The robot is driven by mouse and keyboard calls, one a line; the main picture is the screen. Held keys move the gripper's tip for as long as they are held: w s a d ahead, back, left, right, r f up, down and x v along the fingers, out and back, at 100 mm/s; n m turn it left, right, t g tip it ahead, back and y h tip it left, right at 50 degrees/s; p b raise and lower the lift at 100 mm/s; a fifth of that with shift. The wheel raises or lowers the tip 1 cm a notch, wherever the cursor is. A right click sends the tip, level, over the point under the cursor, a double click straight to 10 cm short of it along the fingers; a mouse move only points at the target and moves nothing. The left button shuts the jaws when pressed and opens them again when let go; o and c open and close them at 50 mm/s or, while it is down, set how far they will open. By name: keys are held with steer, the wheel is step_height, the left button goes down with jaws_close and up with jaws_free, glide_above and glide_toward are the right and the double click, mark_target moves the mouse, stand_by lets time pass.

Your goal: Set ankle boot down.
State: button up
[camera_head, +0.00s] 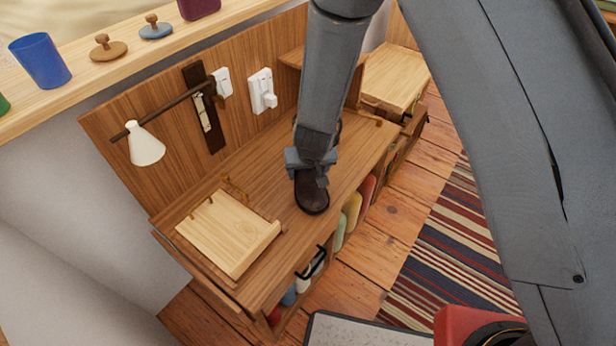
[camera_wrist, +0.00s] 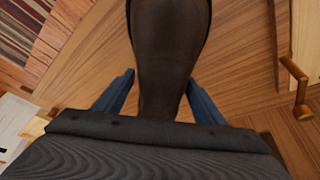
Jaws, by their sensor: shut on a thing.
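A dark brown ankle boot (camera_head: 312,192) is at the middle of the wooden desk top (camera_head: 270,170), toe toward the front edge. My gripper (camera_head: 311,163) is above it, shut on the boot's upper part. In the wrist view the boot (camera_wrist: 170,55) fills the top middle, between my two blue-grey fingers (camera_wrist: 160,95). The boot's sole looks at or very near the desk top; I cannot tell if it touches. My arm and gripper hide the boot's rear and top.
A pale wooden board with brass handles (camera_head: 228,232) lies left of the boot. A white lamp (camera_head: 145,147) juts from the back panel. Coloured items (camera_head: 352,210) sit below the front edge. A shelf (camera_head: 75,70) holds a blue cup (camera_head: 40,60). A striped rug (camera_head: 435,250) lies right.

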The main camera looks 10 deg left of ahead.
mark_target(310, 176)
steer(key=shift+f, duration=0.8)
steer(key=shift+f, duration=0.1)
steer(key=o, duration=1.5)
steer(key=shift+r, duration=0.3)
steer(key=p+v, duration=0.3)
steer(key=v, duration=0.8)
steer(key=shift+s+r, duration=0.2)
steer(key=shift+r, duration=0.05)
